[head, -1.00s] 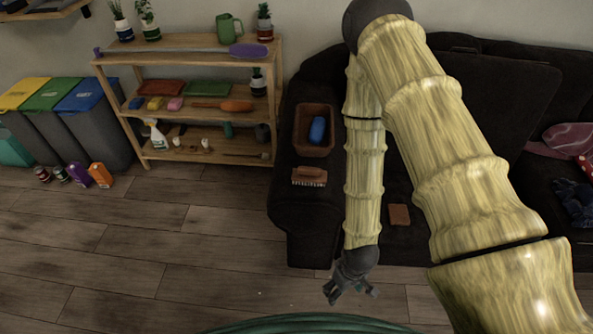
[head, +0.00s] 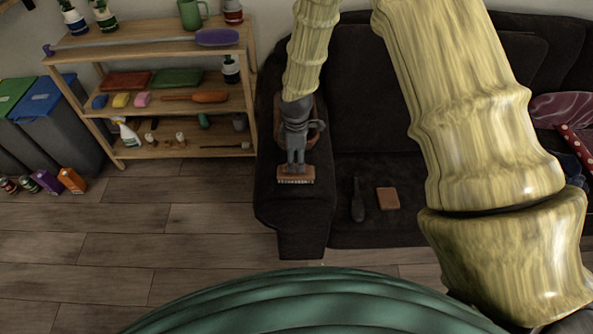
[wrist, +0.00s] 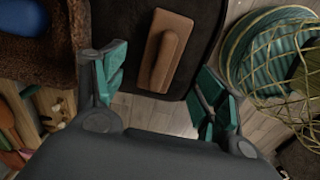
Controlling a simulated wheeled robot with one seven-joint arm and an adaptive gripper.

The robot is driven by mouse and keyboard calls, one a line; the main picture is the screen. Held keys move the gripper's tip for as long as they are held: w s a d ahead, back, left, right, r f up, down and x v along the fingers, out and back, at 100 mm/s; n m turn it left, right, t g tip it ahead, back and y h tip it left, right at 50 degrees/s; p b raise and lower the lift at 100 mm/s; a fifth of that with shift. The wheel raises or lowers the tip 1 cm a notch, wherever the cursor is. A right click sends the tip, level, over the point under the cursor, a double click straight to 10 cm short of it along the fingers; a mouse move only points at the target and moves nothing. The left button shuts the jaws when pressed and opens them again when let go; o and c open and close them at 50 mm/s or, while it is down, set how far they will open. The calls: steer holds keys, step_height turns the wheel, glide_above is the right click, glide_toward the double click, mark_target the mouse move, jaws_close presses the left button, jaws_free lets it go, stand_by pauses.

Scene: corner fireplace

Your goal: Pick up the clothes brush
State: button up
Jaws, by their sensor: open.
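The clothes brush (head: 296,180) lies on the dark sofa armrest, near its front end. It has a reddish-brown wooden back and pale bristles facing down. In the wrist view, its flat back and raised wooden handle (wrist: 165,58) show between and beyond my finger pads. My gripper (head: 296,163) is over the armrest, its fingers just behind and above the brush in the head view, partly covering it. In the wrist view my gripper (wrist: 160,85) is open, with teal pads on both sides and nothing between them. Whether it touches the brush is not clear.
A woven basket (wrist: 42,65) holding a blue item sits behind the brush on the armrest. A dark long object (head: 357,201) and a brown block (head: 388,198) lie on the seat. A wooden shelf (head: 150,48) stands left. Floor (head: 190,225) in front is clear.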

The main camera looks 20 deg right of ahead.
mark_target(296, 172)
steer(key=f, duration=0.3)
steer(key=shift+w+a, duration=0.15)
steer(key=shift+w, duration=0.05)
steer(key=shift+s+f+p, duration=0.2)
steer(key=shift+f+p, duration=0.6)
steer(key=shift+f, duration=1.8)
steer(key=c, duration=1.2)
